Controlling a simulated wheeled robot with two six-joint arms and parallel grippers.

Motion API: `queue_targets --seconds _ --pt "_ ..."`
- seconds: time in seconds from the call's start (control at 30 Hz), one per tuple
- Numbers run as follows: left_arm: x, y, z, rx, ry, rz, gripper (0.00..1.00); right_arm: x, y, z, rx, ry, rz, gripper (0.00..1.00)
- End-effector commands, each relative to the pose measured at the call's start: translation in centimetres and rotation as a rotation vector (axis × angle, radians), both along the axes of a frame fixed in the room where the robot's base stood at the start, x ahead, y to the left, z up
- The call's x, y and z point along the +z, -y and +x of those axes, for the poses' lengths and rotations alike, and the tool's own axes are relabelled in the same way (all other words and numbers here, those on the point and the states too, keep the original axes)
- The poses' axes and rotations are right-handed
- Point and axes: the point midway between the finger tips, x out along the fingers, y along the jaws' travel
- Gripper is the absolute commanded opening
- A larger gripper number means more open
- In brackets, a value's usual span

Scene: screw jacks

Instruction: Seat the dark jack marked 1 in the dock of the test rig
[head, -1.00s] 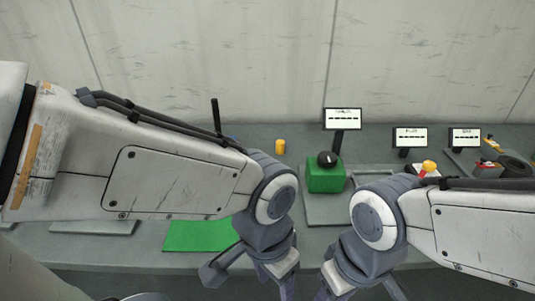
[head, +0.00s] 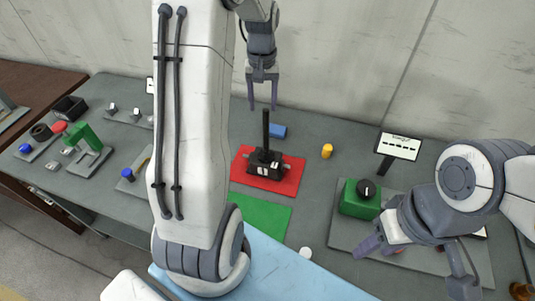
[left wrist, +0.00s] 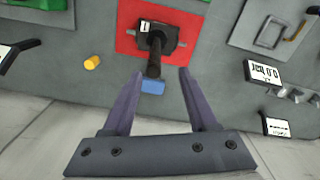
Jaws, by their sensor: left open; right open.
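The dark jack (head: 265,162) stands upright on a red mat (head: 291,178), its black post pointing up. It has small white labels whose marks I cannot read. My left gripper (head: 263,106) is open and empty around or just above the top of the post; I cannot tell whether they touch. The left wrist view shows the jack (left wrist: 157,35) ahead of the open fingers (left wrist: 160,78), with the post's top near the gap between them. My right gripper (head: 418,268) is open and empty at the right. I cannot tell for sure which fixture is the test rig's dock.
A green block with a black knob (head: 360,199) stands on a grey plate at right. A green mat (head: 262,219) lies in front of the red one. A blue block (head: 278,131) and yellow cylinder (head: 327,151) stand behind. A green frame (head: 88,137) is at left.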

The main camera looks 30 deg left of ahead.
Motion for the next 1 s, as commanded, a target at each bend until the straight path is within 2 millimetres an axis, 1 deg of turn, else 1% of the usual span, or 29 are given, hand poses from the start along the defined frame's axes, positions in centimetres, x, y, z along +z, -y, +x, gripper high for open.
queue_targets --seconds 0.03,0.1,0.27,0.37,0.47,0.5,0.6,0.73,0.9,0.93,0.97,1.0 --pt "-0.7 0.2 0.0 -0.003 -0.005 -0.002 0.59 0.4 0.0 0.0 0.001 0.0 0.0 0.5" --pt "-1.6 0.3 0.1 -0.005 -0.003 -0.001 0.59 0.7 0.0 0.0 0.001 0.0 0.0 0.5" --pt "-2.7 0.4 0.1 -0.007 -0.002 -0.001 0.59 1.1 0.0 0.0 0.002 0.0 0.0 0.5" --pt "-3.6 0.6 0.1 -0.007 -0.005 -0.002 0.59 2.1 0.0 0.0 0.003 0.0 0.0 0.5" --pt "-5.1 0.8 0.1 -0.006 -0.006 -0.003 0.59 3.3 0.0 0.0 0.004 0.0 0.0 0.5" --pt "-5.8 0.8 0.1 -0.005 -0.006 -0.002 0.59 3.4 0.0 0.0 0.004 0.001 0.001 0.5" --pt "-7.1 0.7 0.1 -0.004 -0.003 -0.002 0.59 3.7 0.0 0.0 0.004 0.001 0.001 0.5" --pt "-7.8 0.7 0.1 -0.004 0.0 0.0 0.59 3.8 0.0 0.0 0.003 0.0 0.0 0.5" --pt "-7.8 0.6 0.1 -0.003 0.001 0.0 0.59 3.7 0.0 0.0 0.003 0.0 0.0 0.5" --pt "-7.8 0.6 0.1 -0.003 0.001 0.0 0.51 3.7 0.0 0.0 0.003 0.0 0.0 0.5" --pt "-7.8 0.6 0.1 -0.003 0.001 0.0 0.4 3.7 0.0 0.0 0.003 0.0 0.0 0.5" --pt "-7.8 0.6 0.1 -0.003 0.001 0.0 0.24 3.7 0.0 0.0 0.003 0.0 0.0 0.5"
